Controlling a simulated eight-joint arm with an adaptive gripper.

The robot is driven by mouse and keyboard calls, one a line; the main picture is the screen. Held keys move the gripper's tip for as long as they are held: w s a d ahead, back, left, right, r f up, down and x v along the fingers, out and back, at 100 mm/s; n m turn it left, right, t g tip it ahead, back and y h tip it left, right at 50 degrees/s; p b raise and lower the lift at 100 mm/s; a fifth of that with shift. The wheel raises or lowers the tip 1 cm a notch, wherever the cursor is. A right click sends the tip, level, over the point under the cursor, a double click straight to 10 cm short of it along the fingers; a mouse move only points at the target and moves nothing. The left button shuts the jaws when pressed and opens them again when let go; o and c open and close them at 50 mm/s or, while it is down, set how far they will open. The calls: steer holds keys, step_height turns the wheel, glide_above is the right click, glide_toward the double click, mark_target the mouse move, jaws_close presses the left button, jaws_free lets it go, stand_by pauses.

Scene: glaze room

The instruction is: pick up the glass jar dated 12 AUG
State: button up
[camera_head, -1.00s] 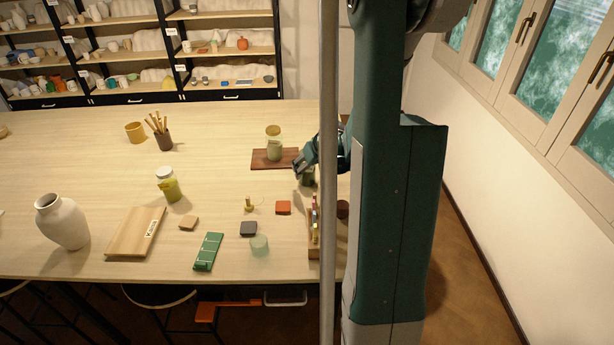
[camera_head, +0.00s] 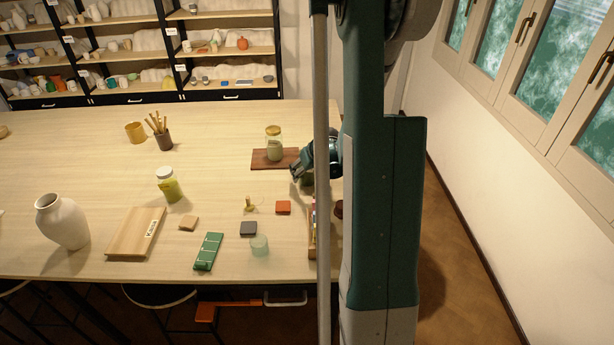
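A glass jar (camera_head: 274,146) with a yellowish lid and olive contents stands upright on a dark red-brown board (camera_head: 260,161) at the back right of the table. A second glass jar (camera_head: 169,188), with a white lid and yellow-green contents, stands at centre left. A dark green thing (camera_head: 307,180), perhaps another jar, is mostly hidden by my gripper. No date can be read on any of them. My gripper (camera_head: 294,174) is just right of and in front of the board, apart from both clear jars. Its fingers are too small to tell whether they are open.
A wooden tray (camera_head: 312,250) of small items is at the table's right edge, partly behind a grey post. A grey block (camera_head: 248,228), red block (camera_head: 283,207), pale green cup (camera_head: 259,246) and green palette (camera_head: 208,251) lie in front. A white vase (camera_head: 63,222) stands left.

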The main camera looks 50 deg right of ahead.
stand_by(0.3)
steer(key=c, duration=1.4)
steer(key=shift+o, duration=0.2)
steer(key=shift+r, duration=0.15)
steer(key=shift+r, duration=4.9)
